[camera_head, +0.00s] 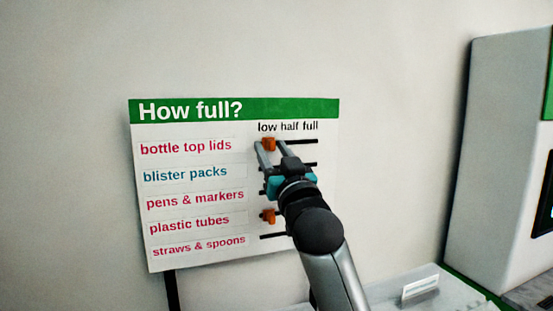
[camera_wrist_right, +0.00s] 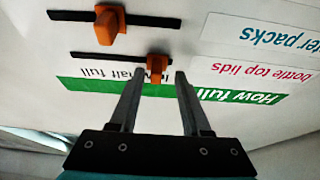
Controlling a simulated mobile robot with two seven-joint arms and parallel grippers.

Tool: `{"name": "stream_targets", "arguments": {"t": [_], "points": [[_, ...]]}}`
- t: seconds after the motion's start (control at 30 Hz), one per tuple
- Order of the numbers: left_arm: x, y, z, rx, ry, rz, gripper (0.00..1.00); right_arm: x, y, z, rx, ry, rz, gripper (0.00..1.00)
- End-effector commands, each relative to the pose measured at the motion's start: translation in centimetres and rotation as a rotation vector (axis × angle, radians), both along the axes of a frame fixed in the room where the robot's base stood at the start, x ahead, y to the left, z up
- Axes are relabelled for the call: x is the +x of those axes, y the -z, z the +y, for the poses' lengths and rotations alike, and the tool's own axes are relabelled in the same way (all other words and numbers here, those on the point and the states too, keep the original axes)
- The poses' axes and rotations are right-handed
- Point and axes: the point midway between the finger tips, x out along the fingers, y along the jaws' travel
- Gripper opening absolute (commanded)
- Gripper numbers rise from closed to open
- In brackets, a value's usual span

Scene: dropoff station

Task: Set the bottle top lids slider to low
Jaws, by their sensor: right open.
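The "How full?" board (camera_head: 190,258) is on the wall in the head view. Its top row, bottle top lids, has an orange slider knob (camera_head: 268,144) near the left end of its black slot, under the word "low". My right gripper (camera_head: 269,151) is open, with one finger on each side of this knob. In the right wrist view, which is upside down, the knob (camera_wrist_right: 157,66) sits between the fingertips of the gripper (camera_wrist_right: 159,76). Whether a finger touches it is unclear. My left gripper is not in view.
The blister packs knob (camera_wrist_right: 109,25) shows in the wrist view, near mid-slot. The plastic tubes knob (camera_head: 268,216) is near its slot's left end. My right arm hides parts of the lower rows. A white machine (camera_head: 497,160) stands at the right.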

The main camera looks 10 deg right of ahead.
Motion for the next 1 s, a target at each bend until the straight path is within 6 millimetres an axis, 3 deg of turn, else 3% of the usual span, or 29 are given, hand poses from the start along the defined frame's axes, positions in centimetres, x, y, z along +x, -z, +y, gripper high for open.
{"name": "stream_targets", "arguments": {"t": [0.27,1.0], "points": [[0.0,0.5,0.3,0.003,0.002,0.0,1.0,-2.1,1.1,-0.5,0.0,0.001,0.0,0.47],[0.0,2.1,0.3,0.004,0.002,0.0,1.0,-12.6,5.5,-2.5,0.0,0.0,0.002,0.47]]}}
